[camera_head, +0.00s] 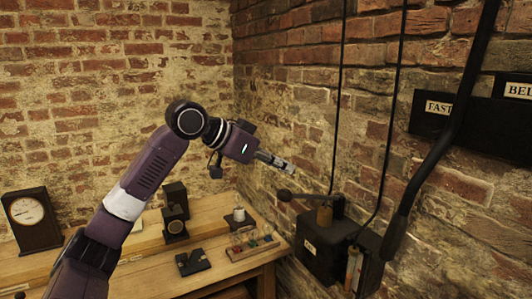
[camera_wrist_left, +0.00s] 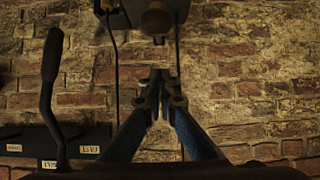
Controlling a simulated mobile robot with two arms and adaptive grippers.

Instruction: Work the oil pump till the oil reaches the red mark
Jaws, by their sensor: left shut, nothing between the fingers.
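A black pump box (camera_head: 325,245) is mounted on the brick wall at the right in the head view. A dark lever with a round ball knob (camera_head: 285,195) points left from its top. An amber upright tube (camera_head: 351,268) shows at the box's front right; I cannot make out an oil level or a red mark. My left gripper (camera_head: 290,168) is shut and empty, just above the knob in the picture. In the left wrist view its fingertips (camera_wrist_left: 161,80) are together, below a round knob (camera_wrist_left: 156,18) and apart from it in the picture. My right gripper is not in view.
A big black lever (camera_head: 405,205) crosses the right side near the labelled board (camera_head: 465,120). Black cables run down the wall to the box. The wooden bench (camera_head: 210,262) at left carries a dial clock (camera_head: 32,220), a small black device (camera_head: 175,215) and a rack of coloured pieces (camera_head: 252,245).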

